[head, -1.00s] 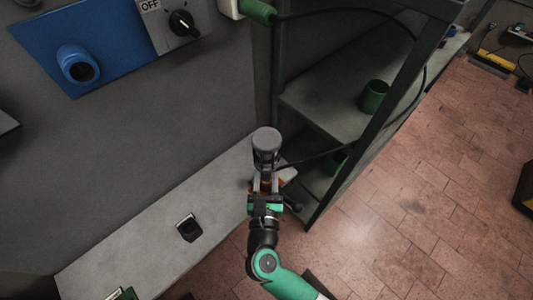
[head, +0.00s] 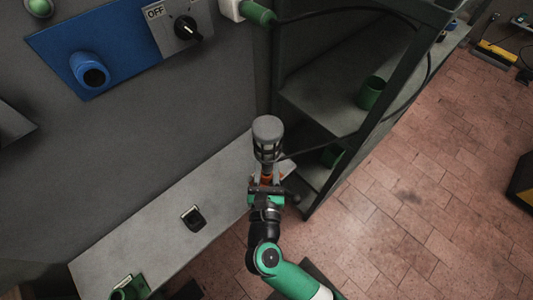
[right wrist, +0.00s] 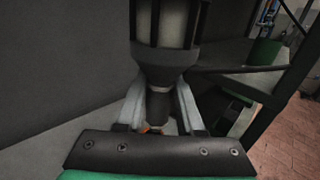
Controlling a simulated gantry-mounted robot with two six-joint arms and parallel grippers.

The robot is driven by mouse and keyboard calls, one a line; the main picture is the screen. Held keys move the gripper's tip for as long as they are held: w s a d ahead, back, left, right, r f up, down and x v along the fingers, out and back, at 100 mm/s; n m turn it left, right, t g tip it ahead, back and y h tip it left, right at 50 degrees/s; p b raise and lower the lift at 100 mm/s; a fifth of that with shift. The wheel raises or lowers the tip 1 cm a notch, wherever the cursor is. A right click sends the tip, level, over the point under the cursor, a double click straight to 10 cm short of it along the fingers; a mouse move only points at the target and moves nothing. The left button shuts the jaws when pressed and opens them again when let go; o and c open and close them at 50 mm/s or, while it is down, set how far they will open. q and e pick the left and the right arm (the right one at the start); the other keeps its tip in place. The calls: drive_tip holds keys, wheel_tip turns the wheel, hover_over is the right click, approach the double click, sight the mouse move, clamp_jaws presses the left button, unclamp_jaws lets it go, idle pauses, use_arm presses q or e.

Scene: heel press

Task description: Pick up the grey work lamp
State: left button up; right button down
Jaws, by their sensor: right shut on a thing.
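The grey work lamp (head: 267,132) has a rounded grey cap and a dark cage. It stands upright in my right gripper (head: 266,183), which is shut on its lower part. In the right wrist view the lamp's cage (right wrist: 165,25) and dark neck fill the upper middle, between the two fingers of the right gripper (right wrist: 160,108). A black cable runs off to the right from near the lamp. The lamp's lower end is mostly hidden by the gripper.
A light grey bench (head: 150,235) runs below, with a small black-framed object (head: 193,218) on it. Dark shelves (head: 325,105) with a green cup (head: 371,93) stand close to the right. A blue panel (head: 85,45) and an OFF switch (head: 187,25) are on the wall.

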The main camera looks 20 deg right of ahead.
sight(270, 159)
drive_tip(key=s+r, duration=0.1)
drive_tip(key=s+a+r+p, duration=0.1)
drive_tip(key=s+r, duration=0.1)
drive_tip(key=s+r+p, duration=0.1)
drive_tip(key=r, duration=0.1)
drive_tip(key=shift+s+a+r, duration=0.15)
drive_tip(key=shift+r, duration=0.1)
use_arm(q)
wheel_tip(270, 159, up, 5)
drive_tip(key=shift+s+r+p, duration=0.1)
drive_tip(key=shift+r+p, duration=0.05)
drive_tip(key=shift+p, duration=0.85)
use_arm(e)
drive_tip(key=s+a+r, duration=0.2)
drive_tip(key=s, duration=0.6)
drive_tip(key=shift+r, duration=0.3)
use_arm(q)
drive_tip(key=shift+r, duration=0.1)
use_arm(e)
drive_tip(key=shift+r, duration=0.1)
use_arm(q)
wheel_tip(270, 159, up, 3)
drive_tip(key=p, duration=0.3)
drive_tip(key=shift+r+p, duration=0.2)
drive_tip(key=shift+p, duration=0.15)
use_arm(e)
wheel_tip(270, 159, up, 4)
drive_tip(key=shift+f, duration=0.1)
